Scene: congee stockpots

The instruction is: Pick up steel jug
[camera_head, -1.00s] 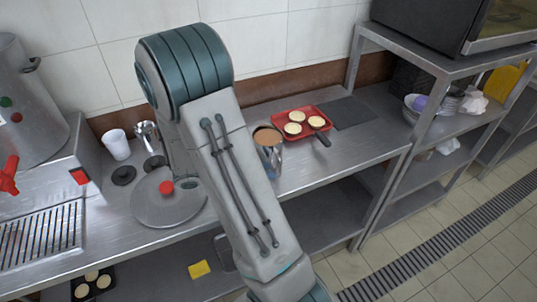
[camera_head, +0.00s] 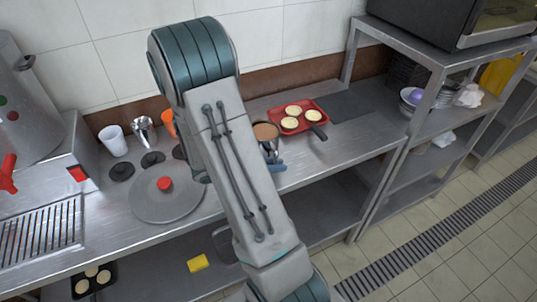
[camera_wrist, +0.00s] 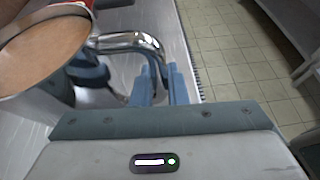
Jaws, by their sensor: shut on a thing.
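The steel jug (camera_head: 266,132), with brown contents up near its rim, is on the metal counter just right of my arm, which hides part of it. In the wrist view the jug (camera_wrist: 40,95) fills the upper left, with its shiny curved handle reaching right. My gripper (camera_wrist: 160,85) is shut on that handle, with its blue fingers on either side. In the head view my gripper (camera_head: 275,161) shows only partly, at the jug's lower right. I cannot tell whether the jug's base touches the counter.
A red tray (camera_head: 299,119) with several pale round cakes lies close behind and right of the jug. A dark mat (camera_head: 352,106) is beyond it. A round lid (camera_head: 165,200), white cup (camera_head: 113,141) and steel vessel (camera_head: 143,131) are left of my arm. A metal shelf rack (camera_head: 428,115) stands right.

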